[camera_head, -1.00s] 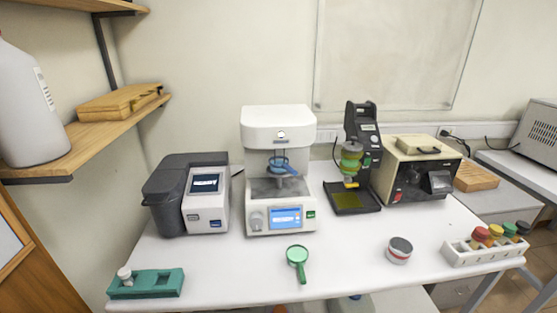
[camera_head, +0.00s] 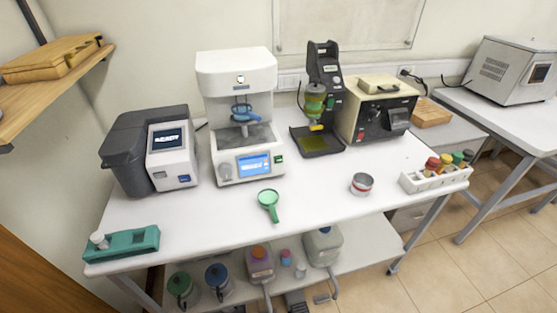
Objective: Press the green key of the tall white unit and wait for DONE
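The tall white unit (camera_head: 236,72) stands at the middle back of the white table. A blue-handled item (camera_head: 245,114) sits in its open bay. Its lit blue screen (camera_head: 253,165) is on the lower front, too small to read. The small green key (camera_head: 279,158) is to the right of the screen. Neither of my grippers shows in the head view.
A grey unit with a READY screen (camera_head: 168,139) stands left. A green-handled scoop (camera_head: 268,204), a small tin (camera_head: 362,184), a green block (camera_head: 122,244) and a white rack of several colored-cap bottles (camera_head: 433,180) are on the table (camera_head: 320,205). Its front middle is mostly clear.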

